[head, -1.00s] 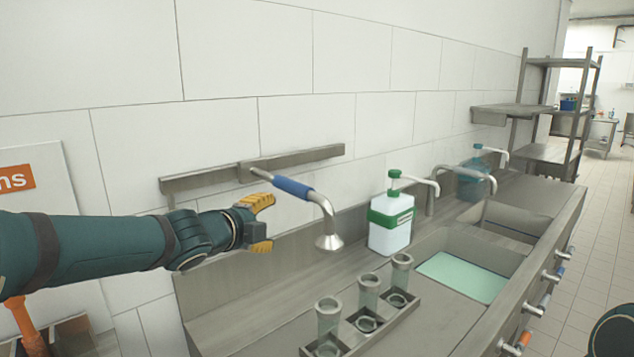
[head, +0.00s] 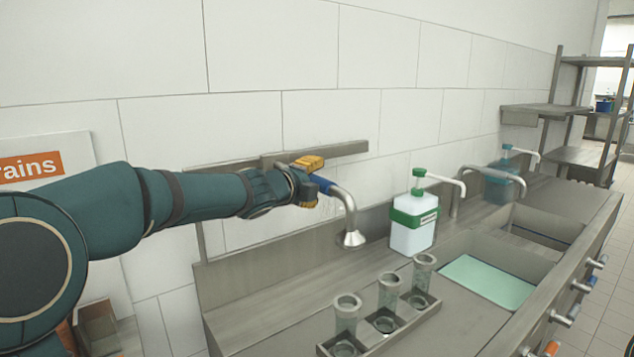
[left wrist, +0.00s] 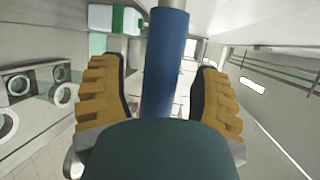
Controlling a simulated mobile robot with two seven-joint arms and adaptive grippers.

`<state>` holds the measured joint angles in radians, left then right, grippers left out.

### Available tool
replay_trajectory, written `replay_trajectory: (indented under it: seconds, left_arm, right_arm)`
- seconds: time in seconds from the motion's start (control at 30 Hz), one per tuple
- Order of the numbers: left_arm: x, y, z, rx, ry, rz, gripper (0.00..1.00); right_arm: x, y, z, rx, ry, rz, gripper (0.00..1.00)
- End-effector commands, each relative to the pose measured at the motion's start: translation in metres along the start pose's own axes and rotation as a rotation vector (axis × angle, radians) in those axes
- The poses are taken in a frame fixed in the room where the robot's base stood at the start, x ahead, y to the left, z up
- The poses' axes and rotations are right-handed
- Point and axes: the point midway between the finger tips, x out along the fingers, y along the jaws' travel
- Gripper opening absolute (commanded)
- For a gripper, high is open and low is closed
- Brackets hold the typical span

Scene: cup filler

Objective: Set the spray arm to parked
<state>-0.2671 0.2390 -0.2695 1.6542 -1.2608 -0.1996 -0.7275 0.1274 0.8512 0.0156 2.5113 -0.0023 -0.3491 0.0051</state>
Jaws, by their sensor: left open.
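The spray arm (head: 348,210) is a bent metal pipe with a blue grip and a flared spray head, mounted on a horizontal wall rail (head: 345,149). Its spray head hangs above the counter, left of the green-and-white bottle. My left gripper (head: 312,180) is at the blue grip and hides part of it in the head view. In the left wrist view the blue grip (left wrist: 167,60) runs between the two open yellow fingers, with gaps on both sides. My right gripper is not in view.
A tray (head: 400,332) with several glass cups stands on the counter below. A green-and-white pump bottle (head: 413,230) stands right of the spray head. Sinks (head: 487,280) and a teal pump bottle (head: 505,183) lie farther right. A sign (head: 40,165) is at left.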

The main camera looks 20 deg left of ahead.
Motion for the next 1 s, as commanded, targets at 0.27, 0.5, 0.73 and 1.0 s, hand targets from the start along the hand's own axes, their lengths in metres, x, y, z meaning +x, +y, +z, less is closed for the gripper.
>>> replay_trajectory:
  seconds: [0.27,0.5,0.73,1.0]
  left_arm:
    - [0.02,0.0,0.0,-0.001,0.0,0.0,0.64]
    - [0.021,0.0,0.0,-0.001,0.0,-0.001,0.64]
    - [0.021,0.0,0.0,-0.001,0.0,-0.001,0.02]
    - [0.021,-0.001,0.0,-0.001,0.001,-0.002,0.0]
  right_arm:
    - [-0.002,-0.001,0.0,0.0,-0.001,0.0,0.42]
    - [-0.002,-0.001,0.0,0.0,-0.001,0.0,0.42]
    - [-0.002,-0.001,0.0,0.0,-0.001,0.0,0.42]
    - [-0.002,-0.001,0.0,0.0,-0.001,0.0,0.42]
